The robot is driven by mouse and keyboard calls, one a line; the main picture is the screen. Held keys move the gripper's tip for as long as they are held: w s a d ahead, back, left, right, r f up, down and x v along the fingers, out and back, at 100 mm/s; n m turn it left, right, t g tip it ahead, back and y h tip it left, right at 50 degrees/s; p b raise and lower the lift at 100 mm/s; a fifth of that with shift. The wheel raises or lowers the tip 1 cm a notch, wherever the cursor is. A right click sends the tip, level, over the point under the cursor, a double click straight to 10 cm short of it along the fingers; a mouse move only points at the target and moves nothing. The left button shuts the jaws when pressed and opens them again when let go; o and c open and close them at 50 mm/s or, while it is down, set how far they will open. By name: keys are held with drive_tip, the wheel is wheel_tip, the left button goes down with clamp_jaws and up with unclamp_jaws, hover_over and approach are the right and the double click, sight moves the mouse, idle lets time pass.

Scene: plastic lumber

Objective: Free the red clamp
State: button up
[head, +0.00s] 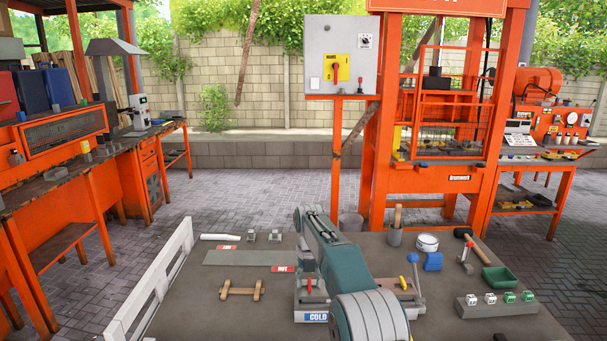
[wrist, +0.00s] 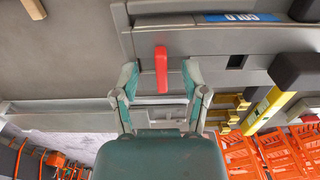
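The red clamp (wrist: 161,70) is a short red lever on a grey metal block (wrist: 210,42) with a blue COLD label (wrist: 230,17), upside down in the wrist view. In the head view the red clamp (head: 309,284) shows small above the COLD label (head: 315,317), beside my teal arm. My gripper (wrist: 160,66) is open, with one finger on each side of the red lever. Visible gaps separate both fingers from it. The lever's lower end lies between the fingers. My arm hides part of the block in the head view, and the fingers are not clear there.
On the grey bench, a wooden-handled bar (head: 241,290) and a grey plate with red HOT labels (head: 283,269) lie left. A blue-knobbed lever (head: 413,262), green tray (head: 500,279) and switch box (head: 496,304) stand right. A white rail (head: 160,280) edges the left side.

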drive_tip(key=shift+r, duration=3.55)
